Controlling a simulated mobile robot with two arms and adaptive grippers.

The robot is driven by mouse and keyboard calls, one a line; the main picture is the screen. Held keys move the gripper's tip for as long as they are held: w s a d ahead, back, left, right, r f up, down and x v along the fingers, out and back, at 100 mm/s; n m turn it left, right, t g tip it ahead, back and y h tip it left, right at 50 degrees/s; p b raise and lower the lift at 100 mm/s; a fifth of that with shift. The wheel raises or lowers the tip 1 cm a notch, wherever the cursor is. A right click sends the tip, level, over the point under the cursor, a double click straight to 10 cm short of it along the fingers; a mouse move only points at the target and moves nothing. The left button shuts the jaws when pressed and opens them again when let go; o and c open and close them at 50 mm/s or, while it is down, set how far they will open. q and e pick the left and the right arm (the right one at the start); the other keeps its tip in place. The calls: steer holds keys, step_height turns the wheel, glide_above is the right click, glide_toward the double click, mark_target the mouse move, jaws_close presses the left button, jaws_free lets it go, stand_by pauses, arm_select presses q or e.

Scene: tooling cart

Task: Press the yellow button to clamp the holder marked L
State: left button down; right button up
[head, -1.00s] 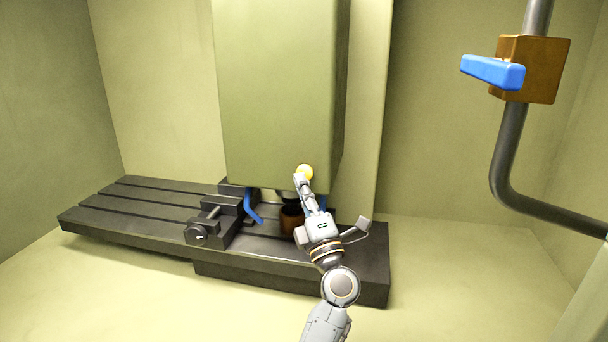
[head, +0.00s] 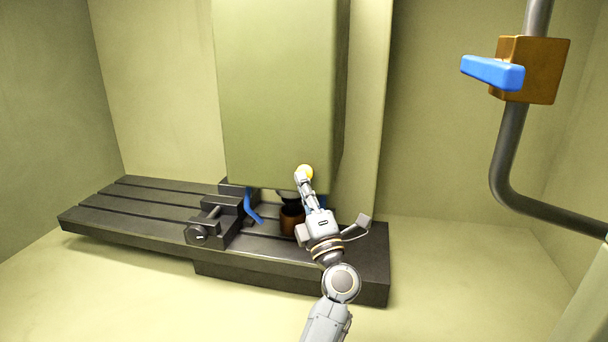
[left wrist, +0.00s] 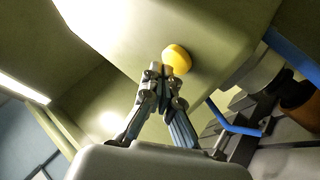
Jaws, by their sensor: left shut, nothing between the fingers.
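The yellow button (head: 305,171) is a round knob on the lower front of the big green machine head (head: 280,90). It also shows in the left wrist view (left wrist: 177,58). My left gripper (head: 301,179) is shut and empty, its fingertips at the button's lower edge. In the left wrist view the tips (left wrist: 160,70) are right beside the button; I cannot tell whether they touch it. Under the head, a dark part (head: 291,206) shows above a brown cup (head: 291,221), partly hidden by my gripper. No L mark can be read. My right gripper is not in view.
A slotted dark table (head: 140,205) lies below, with a dark vise (head: 217,220) on it. A blue lever (head: 253,206) hangs near the head. At the upper right, a blue handle (head: 492,71) sits on a brown block (head: 540,68) on a pipe.

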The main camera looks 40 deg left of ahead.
arm_select(q)
steer(key=shift+w+a, duration=0.25)
steer(key=shift+w, duration=0.15)
stand_by(0.7)
steer(key=shift+s+d+p, duration=0.3)
steer(key=shift+s+d, duration=0.15)
steer(key=shift+s, duration=0.35)
steer(key=shift+s+d+p, duration=0.2)
steer(key=shift+s+d, duration=0.2)
steer(key=shift+s, duration=0.3)
steer(key=shift+s+d+p, duration=0.25)
steer(key=shift+s+d, duration=0.15)
steer(key=shift+s, duration=0.35)
steer(key=shift+s+d+p, duration=0.2)
steer(key=shift+s+d, duration=0.2)
steer(key=shift+s, duration=0.3)
steer(key=shift+f, duration=0.1)
